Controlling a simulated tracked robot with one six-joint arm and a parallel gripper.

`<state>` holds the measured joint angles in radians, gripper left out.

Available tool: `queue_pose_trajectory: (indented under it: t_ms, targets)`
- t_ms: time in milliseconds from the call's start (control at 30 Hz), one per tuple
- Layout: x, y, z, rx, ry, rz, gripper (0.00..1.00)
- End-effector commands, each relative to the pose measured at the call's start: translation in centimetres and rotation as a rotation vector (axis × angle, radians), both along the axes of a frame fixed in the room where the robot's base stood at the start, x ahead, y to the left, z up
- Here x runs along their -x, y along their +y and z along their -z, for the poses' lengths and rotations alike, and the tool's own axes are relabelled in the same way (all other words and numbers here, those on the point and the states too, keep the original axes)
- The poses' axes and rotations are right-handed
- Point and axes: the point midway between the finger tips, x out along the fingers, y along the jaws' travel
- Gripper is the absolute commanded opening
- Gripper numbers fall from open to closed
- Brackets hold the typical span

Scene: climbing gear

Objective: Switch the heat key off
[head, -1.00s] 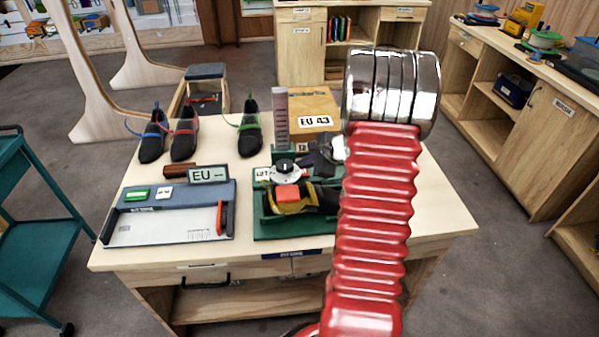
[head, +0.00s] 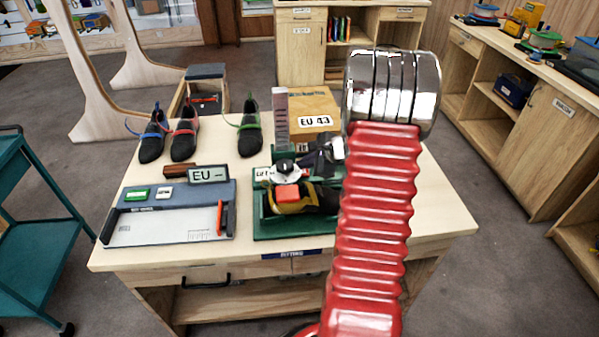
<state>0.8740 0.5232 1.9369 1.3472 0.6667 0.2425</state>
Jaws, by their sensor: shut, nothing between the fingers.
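A green stand (head: 262,228) on the table holds a black and yellow shoe (head: 322,199). An orange-red block (head: 288,194), possibly the heat key, sits at the front of that stand; I cannot read any marking on it or tell its on or off state. A round white dial with a black knob (head: 284,167) is just behind the block. My gripper (head: 306,160) is shut and empty, just right of the dial and behind the block. It is small and dark here, and I cannot tell whether it touches the dial. My red arm hides the stand's right side.
A blue-grey measuring device (head: 180,194) with green and white keys and an "EU" display (head: 208,174) stands left. Several shoes (head: 250,130) and a box marked EU 43 (head: 308,108) are behind. The table's front right corner is clear.

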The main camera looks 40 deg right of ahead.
Motion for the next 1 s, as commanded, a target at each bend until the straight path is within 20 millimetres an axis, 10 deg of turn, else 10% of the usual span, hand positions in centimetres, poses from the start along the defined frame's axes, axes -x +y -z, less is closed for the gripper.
queue_pose_trajectory:
  t_ms: [1000]
  targets:
    - [-0.03,0.07,0.79,0.000,0.001,-0.001,0.00]
